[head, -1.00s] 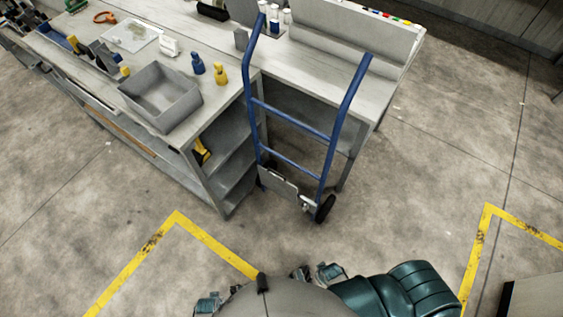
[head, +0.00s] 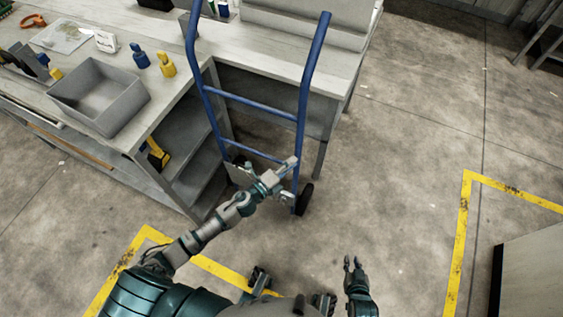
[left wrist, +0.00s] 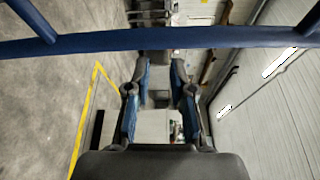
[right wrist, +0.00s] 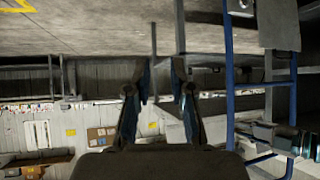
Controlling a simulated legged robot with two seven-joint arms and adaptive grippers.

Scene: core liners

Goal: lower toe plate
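A blue hand truck (head: 206,100) stands upright against the workbench, with two crossbars between its side rails. Its grey toe plate (head: 238,174) is folded up at the bottom, partly hidden by my left arm. It also shows in the right wrist view (right wrist: 272,22). My left gripper (head: 292,162) is at the lower part of the hand truck, by the right rail. In the left wrist view (left wrist: 158,75) its fingers are apart and empty, with a blue bar crossing just beyond them. Whether it touches the frame I cannot tell. My right gripper (head: 353,262) is open and empty, right of the hand truck.
A workbench (head: 262,52) stands behind and left of the hand truck. It carries a grey bin (head: 112,118) and yellow and blue bottles (head: 167,64). A black wheel (head: 304,199) sits at the truck's lower right. Floor to the right is open, with yellow lines (head: 463,225).

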